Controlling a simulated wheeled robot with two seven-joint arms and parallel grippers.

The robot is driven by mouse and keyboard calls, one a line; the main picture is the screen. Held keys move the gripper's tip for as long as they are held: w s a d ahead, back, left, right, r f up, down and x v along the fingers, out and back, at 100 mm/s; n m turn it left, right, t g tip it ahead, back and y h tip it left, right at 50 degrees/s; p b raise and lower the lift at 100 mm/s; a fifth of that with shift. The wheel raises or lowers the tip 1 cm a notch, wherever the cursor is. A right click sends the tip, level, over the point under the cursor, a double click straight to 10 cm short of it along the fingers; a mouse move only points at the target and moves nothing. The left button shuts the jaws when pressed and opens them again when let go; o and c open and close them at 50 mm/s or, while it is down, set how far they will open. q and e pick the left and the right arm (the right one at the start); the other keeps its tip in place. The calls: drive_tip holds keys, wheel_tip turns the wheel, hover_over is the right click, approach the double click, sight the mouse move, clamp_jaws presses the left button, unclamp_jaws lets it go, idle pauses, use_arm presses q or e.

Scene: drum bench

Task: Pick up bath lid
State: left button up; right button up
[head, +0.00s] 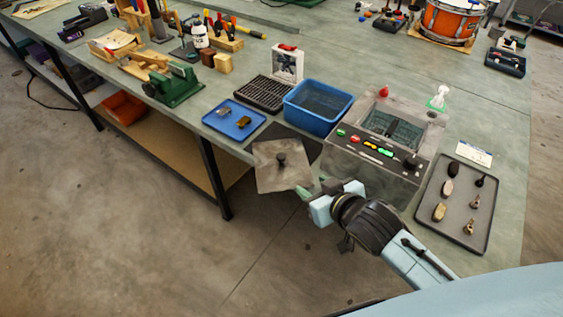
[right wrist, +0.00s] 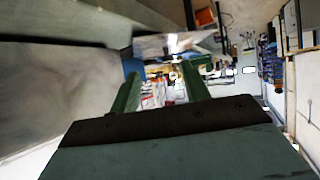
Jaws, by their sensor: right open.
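The bath lid (head: 268,182) is a square grey metal plate with a black knob (head: 281,160) on top. In the head view it lies on a dark mat at the bench's front edge, partly past the edge. The bath (head: 345,160) is a grey box with an open, dark basin and a lit control panel, right of the lid. My right gripper (head: 316,187) is open and empty, just right of the lid's near right corner; I cannot tell whether it touches. Its green fingers show apart in the right wrist view (right wrist: 160,90). My left gripper is not in view.
A blue tub (head: 318,112) stands behind the lid, and a blue tray (head: 252,119) with small parts lies left of it. A grey tray (head: 480,232) with several small items lies right of the bath. Open floor lies in front of the bench (head: 505,180).

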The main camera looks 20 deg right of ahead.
sight(282, 156)
drive_tip(key=shift+n+t+y, duration=0.3)
drive_tip(key=shift+t+y, duration=0.4)
drive_tip(key=shift+t, duration=0.1)
drive_tip(key=w+a, duration=0.1)
drive_tip(key=w, duration=0.5)
drive_tip(key=w+a+f+b, duration=0.1)
drive_tip(key=w, duration=0.2)
drive_tip(key=shift+a, duration=0.3)
drive_tip(key=shift+f+b+x, duration=0.15)
drive_tip(key=shift+b+x, duration=0.15)
drive_tip(key=shift+x, duration=1.25)
drive_tip(key=shift+f+b+x, duration=0.15)
drive_tip(key=shift+b+x, duration=0.1)
drive_tip(key=shift+x, duration=1.35)
drive_tip(key=shift+s+d, duration=0.15)
drive_tip(key=shift+c, duration=0.5)
clamp_jaws()
